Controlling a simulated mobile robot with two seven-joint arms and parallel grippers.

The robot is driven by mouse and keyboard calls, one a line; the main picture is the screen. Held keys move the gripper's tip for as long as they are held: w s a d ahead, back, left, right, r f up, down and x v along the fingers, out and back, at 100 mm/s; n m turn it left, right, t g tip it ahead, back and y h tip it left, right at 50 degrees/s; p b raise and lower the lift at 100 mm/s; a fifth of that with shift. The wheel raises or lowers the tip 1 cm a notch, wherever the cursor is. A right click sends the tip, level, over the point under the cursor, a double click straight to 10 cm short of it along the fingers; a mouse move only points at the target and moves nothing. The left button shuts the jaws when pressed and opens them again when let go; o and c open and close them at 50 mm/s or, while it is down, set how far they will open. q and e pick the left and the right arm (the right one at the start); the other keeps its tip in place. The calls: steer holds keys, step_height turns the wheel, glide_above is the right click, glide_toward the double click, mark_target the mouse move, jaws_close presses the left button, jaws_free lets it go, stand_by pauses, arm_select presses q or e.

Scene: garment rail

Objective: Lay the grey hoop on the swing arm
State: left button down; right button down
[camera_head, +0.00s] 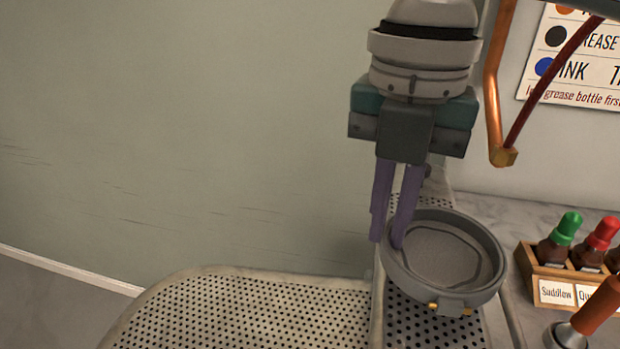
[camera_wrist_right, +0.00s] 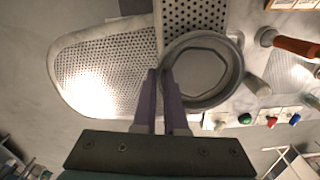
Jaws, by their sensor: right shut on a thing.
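My right gripper (camera_head: 391,238) is shut on the left rim of the grey hoop (camera_head: 408,287), with its purple fingers pointing down. The hoop is a round ring with small brass fittings at its front, and it looks slightly tilted. It hangs over the perforated swing arm (camera_head: 410,328), covering part of it; I cannot tell whether they touch. In the right wrist view the hoop (camera_wrist_right: 238,76) lies just beyond the fingertips (camera_wrist_right: 160,75), and the swing arm (camera_wrist_right: 190,14) shows above it. My left gripper is not in view.
A wide perforated board (camera_head: 240,315) lies left of the swing arm. To the right stand a wooden rack of capped bottles (camera_head: 550,285) and an orange-handled tool (camera_head: 595,308). An orange pipe (camera_head: 493,90) hangs right of my arm. The wall at left is bare.

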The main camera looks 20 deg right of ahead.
mark_target(387, 231)
steer(key=shift+f, duration=1.45)
steer(key=c, duration=1)
jaws_free()
steer(key=shift+f, duration=0.15)
step_height(387, 231, up, 12)
steer(key=shift+r+p, duration=0.2)
steer(key=shift+p, duration=0.2)
